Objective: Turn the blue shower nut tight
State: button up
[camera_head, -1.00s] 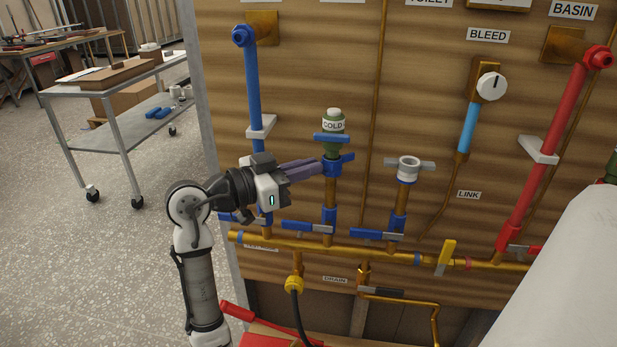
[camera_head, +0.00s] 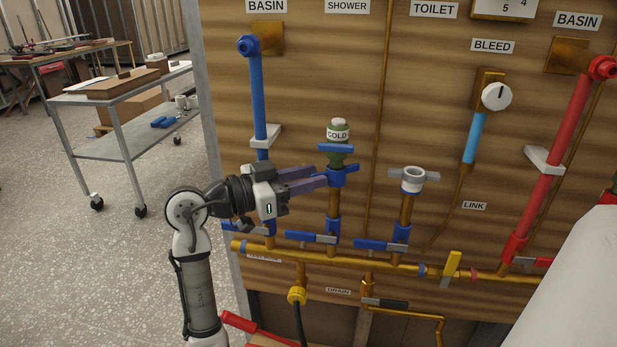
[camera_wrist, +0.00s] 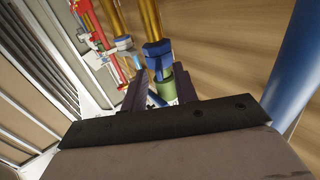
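The blue shower nut (camera_head: 338,176) is a lugged collar on the shower's vertical pipe, just below the green valve body (camera_head: 337,157) with its white COLD label. My gripper (camera_head: 322,175) reaches in from the left, level with the nut, its two dark fingers apart. In the wrist view my gripper (camera_wrist: 158,77) has one finger on each side of the pipe line, with blue parts (camera_wrist: 157,52) and the green body (camera_wrist: 166,85) between them. Whether the fingers touch the nut is not clear. The nut's far side is hidden.
The blue basin pipe (camera_head: 258,95) stands behind and left of my gripper. A blue lever valve (camera_head: 312,237) lies below the nut. The toilet pipe with a grey winged nut (camera_head: 412,178) is to the right. A grey cart (camera_head: 120,100) stands at the left.

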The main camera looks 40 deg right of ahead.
jog(key=b+v, duration=0.2)
jog(key=v, duration=1.1)
jog(key=shift+a+b, duration=0.15)
jog(key=shift+b, duration=0.15)
jog(key=shift+o, duration=0.8)
jog(key=shift+w, duration=0.1)
